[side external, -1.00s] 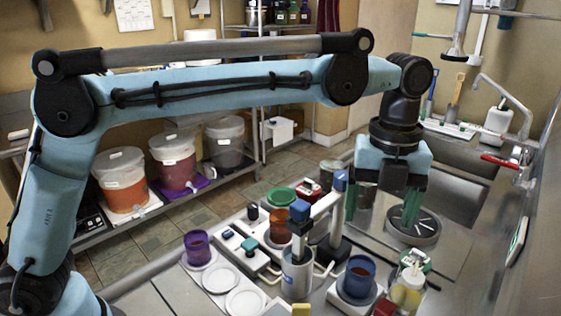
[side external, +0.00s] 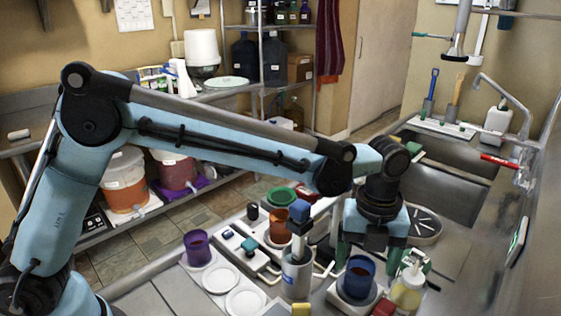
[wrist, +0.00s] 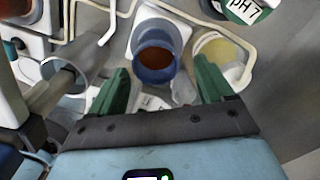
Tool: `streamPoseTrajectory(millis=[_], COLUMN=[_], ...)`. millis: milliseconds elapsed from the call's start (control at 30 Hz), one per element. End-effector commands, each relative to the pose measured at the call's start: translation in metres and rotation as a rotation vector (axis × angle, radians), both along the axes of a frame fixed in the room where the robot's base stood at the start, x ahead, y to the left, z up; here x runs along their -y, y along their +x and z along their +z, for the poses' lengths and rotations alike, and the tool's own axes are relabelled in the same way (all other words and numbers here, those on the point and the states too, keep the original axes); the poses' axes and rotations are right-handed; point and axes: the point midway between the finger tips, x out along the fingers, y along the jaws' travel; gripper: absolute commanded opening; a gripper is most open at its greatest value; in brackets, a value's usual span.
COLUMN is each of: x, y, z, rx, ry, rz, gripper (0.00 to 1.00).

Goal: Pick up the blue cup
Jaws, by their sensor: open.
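The blue cup (side external: 358,278) stands upright on a white square base on the steel counter, with reddish-brown contents. It also shows in the wrist view (wrist: 155,68), ahead of and between my fingers. My gripper (side external: 369,258) is open, pointing down, with green fingers just above and behind the cup in the side view. In the wrist view the green fingers (wrist: 162,85) are spread to the left and right of the cup's near side. I see no contact with the cup. A finger partly overlaps the cup's surroundings.
A bottle with yellow contents (side external: 407,288) stands close to the right of the cup. A grey cylinder with a blue-topped post (side external: 297,270) stands to the left. Farther left are a purple cup (side external: 197,248) and white round plates (side external: 245,301). A sink (side external: 440,165) lies behind.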

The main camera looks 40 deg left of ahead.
Motion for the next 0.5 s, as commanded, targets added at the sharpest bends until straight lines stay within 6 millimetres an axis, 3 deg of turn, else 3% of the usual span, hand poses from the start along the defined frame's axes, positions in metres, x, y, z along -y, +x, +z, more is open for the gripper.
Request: streamPoseTrajectory(millis=[300, 500], x=[-0.006, -0.007], y=[0.003, 0.002], z=[-0.041, -0.046], rx=[0.0, 0.0], ry=[0.0, 0.0], rz=[0.0, 0.0], gripper=[0.81, 0.81])
